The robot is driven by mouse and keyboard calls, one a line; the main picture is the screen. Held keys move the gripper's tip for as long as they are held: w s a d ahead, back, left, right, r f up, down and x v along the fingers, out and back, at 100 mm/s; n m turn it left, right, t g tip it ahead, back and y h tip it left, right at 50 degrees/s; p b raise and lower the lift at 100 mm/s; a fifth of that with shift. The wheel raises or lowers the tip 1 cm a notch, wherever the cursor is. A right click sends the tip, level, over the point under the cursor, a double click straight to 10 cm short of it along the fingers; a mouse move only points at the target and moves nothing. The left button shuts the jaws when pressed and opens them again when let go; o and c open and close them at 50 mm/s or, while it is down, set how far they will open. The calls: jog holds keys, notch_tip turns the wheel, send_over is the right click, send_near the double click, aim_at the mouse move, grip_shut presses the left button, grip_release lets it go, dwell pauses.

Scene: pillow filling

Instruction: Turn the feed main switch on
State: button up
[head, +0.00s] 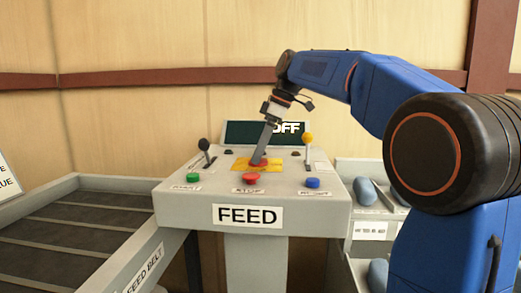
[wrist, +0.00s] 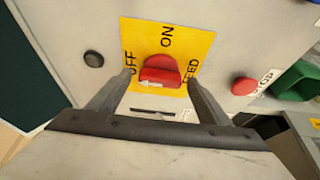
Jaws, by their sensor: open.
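The feed main switch is a red rotary knob (wrist: 160,72) on a yellow plate (wrist: 196,42) in the wrist view. The plate reads ON at the top and OFF at the left. The white arrow on the knob's grip points left, to the OFF side. In the head view the yellow plate (head: 241,165) lies on top of the FEED console, and the knob is partly hidden by my gripper (head: 262,160). In the wrist view my gripper (wrist: 159,78) is open, one finger on either side of the knob. Contact cannot be told.
The grey FEED console (head: 180,205) carries a green button (head: 193,178), red button (head: 250,179) and blue button (head: 312,183). A black-knobbed lever (head: 204,145) and yellow-knobbed lever (head: 307,140) flank the plate. The screen (head: 240,132) behind reads OFF. A belt (head: 70,230) runs left.

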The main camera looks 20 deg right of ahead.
jog(key=c, duration=1)
jog(key=shift+c, duration=0.2)
jog(key=m, duration=0.2)
jog(key=m+t+h, duration=0.1)
jog(key=m, duration=0.1)
jog(key=shift+s+a+m, duration=0.15)
jog(key=shift+m, duration=0.15)
jog(key=m, duration=0.2)
jog(key=m+t+h, duration=0.1)
jog(key=m, duration=0.1)
jog(key=shift+a+m+h, duration=0.15)
jog(key=shift+m+h, duration=0.15)
jog(key=m+h, duration=0.1)
jog(key=m, duration=0.3)
jog(key=shift+a+t+h, duration=0.1)
jog(key=shift+t+h, duration=0.3)
jog(key=shift+a+m+h, duration=0.1)
jog(key=shift+m+h, duration=0.7)
jog(key=shift+m, duration=1.5)
jog(key=shift+g, duration=0.3)
